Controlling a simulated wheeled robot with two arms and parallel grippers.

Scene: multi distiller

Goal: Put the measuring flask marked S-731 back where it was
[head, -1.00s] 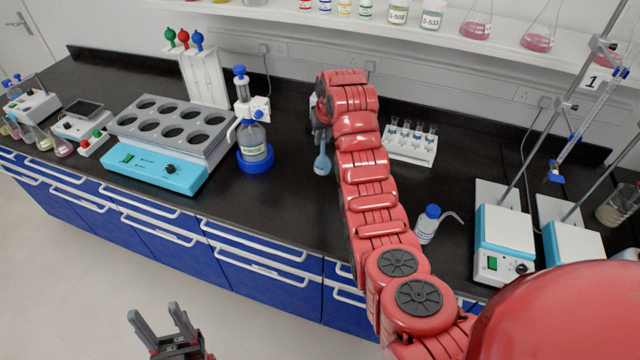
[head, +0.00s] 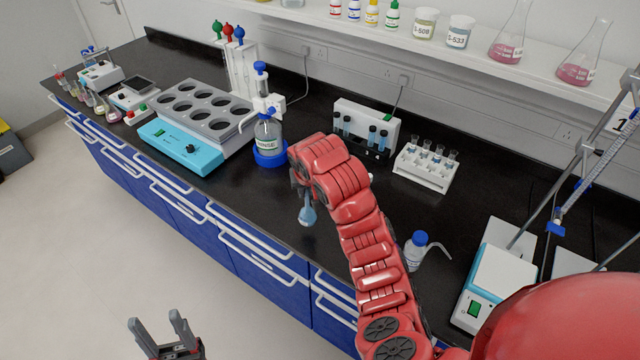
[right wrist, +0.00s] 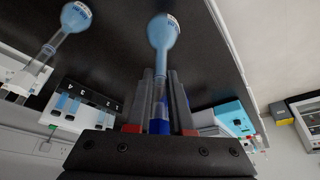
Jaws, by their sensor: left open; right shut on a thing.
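My right gripper (head: 298,182) is shut on the neck of a measuring flask (head: 307,214) with pale blue liquid, over the black bench. In the right wrist view the flask's round blue bulb (right wrist: 163,32) sticks out beyond the fingers (right wrist: 160,92), with a small label too blurred to read. A second, similar blue flask (right wrist: 75,17) shows at the upper left of the right wrist view; I cannot make it out in the head view. My left gripper (head: 157,322) is open and empty, low in front of the bench.
The wash bottle (head: 415,250) stands right of my right arm. Behind are a white device with blue vials (head: 366,122) and a tube rack (head: 428,167). The rinse bottle (head: 269,135) and heating block (head: 190,118) stand left. The bench front near the held flask is clear.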

